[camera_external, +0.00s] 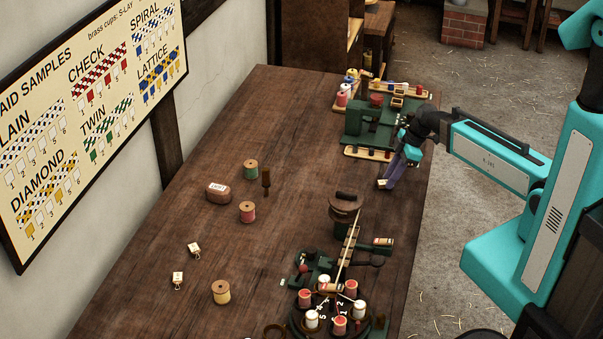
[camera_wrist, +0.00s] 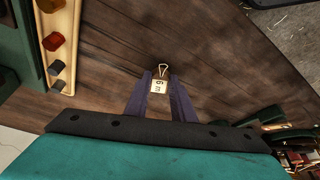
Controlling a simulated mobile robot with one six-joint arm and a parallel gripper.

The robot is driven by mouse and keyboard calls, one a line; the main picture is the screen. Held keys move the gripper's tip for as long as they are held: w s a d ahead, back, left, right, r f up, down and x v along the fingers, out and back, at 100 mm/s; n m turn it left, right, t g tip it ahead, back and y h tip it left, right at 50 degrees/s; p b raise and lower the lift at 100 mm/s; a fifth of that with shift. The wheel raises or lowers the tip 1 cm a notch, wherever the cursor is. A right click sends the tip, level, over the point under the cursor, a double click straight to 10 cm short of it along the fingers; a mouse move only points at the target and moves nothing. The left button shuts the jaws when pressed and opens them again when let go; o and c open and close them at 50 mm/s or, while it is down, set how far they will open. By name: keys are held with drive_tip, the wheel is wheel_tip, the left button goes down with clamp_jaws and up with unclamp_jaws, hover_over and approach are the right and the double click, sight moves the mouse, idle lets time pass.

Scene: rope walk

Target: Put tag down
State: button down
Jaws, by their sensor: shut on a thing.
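My gripper (camera_external: 385,180) is shut on a small cream tag (camera_wrist: 159,86) with dark writing and a metal loop. In the wrist view the tag sits between the tips of the two purple fingers, with the wooden table (camera_wrist: 195,50) beyond it. In the outside view the tag (camera_external: 382,183) shows at the fingertips, over the right side of the table, in front of the green machine. I cannot tell whether the tag touches the table. Two similar tags (camera_external: 194,249) (camera_external: 178,279) lie on the left part of the table.
A green machine (camera_external: 368,125) with spools stands behind my gripper. A braiding device (camera_external: 315,270) with red and white spools is at the front. The table's middle is mostly clear.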

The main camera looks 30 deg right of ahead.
wheel_tip(320, 180, up, 9)
drive_tip(key=b, duration=0.2)
idle(0.6)
idle(0.9)
drive_tip(key=w+m+t, duration=0.1)
drive_tip(key=w+m, duration=0.3)
drive_tip(key=w, duration=0.1)
drive_tip(key=w+a+f+b, duration=0.1)
drive_tip(key=w+a+b, duration=0.2)
drive_tip(key=a, duration=0.7)
drive_tip(key=w+a+f+b, duration=0.1)
drive_tip(key=w+a+b, duration=0.1)
drive_tip(key=a, duration=0.8)
drive_tip(key=s+a+f+n+b, duration=0.1)
drive_tip(key=s+a, duration=0.3)
drive_tip(key=a, duration=0.5)
drive_tip(key=s+a+f+n+b, duration=0.1)
drive_tip(key=s+a, duration=0.3)
drive_tip(key=a, duration=0.4)
drive_tip(key=s+a+n+g+b, duration=0.1)
drive_tip(key=s+a+n+b, duration=0.1)
drive_tip(key=a, duration=0.7)
drive_tip(key=shift+s+a+f+b, duration=0.2)
drive_tip(key=shift+s+b, duration=0.2)
drive_tip(key=shift+s, duration=0.15)
drive_tip(key=shift+s+a+f+b, duration=0.2)
drive_tip(key=shift+s+b, duration=0.15)
drive_tip(key=shift+s, duration=0.15)
